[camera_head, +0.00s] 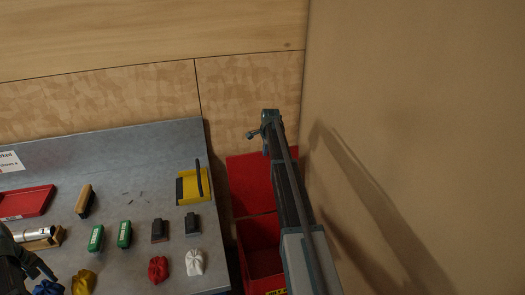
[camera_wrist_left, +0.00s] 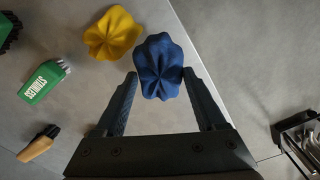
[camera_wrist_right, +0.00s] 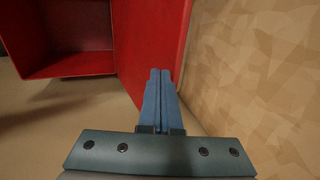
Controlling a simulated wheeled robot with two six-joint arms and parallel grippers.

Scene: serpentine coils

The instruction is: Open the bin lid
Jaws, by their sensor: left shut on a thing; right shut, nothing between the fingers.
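The red bin (camera_head: 262,256) stands on the floor beside the table's right end, with its hollow inside showing. Its red lid (camera_head: 248,180) is swung up and stands at the back, near the wall. In the right wrist view the open bin (camera_wrist_right: 75,35) is at upper left and the red lid panel (camera_wrist_right: 152,35) runs close beside my right gripper (camera_wrist_right: 160,72). That gripper is shut and empty; whether it touches the lid is unclear. My left gripper (camera_wrist_left: 160,75) is shut on a blue crumpled cloth (camera_wrist_left: 158,62), over the table's front left in the head view.
A wall (camera_head: 420,120) stands close right.

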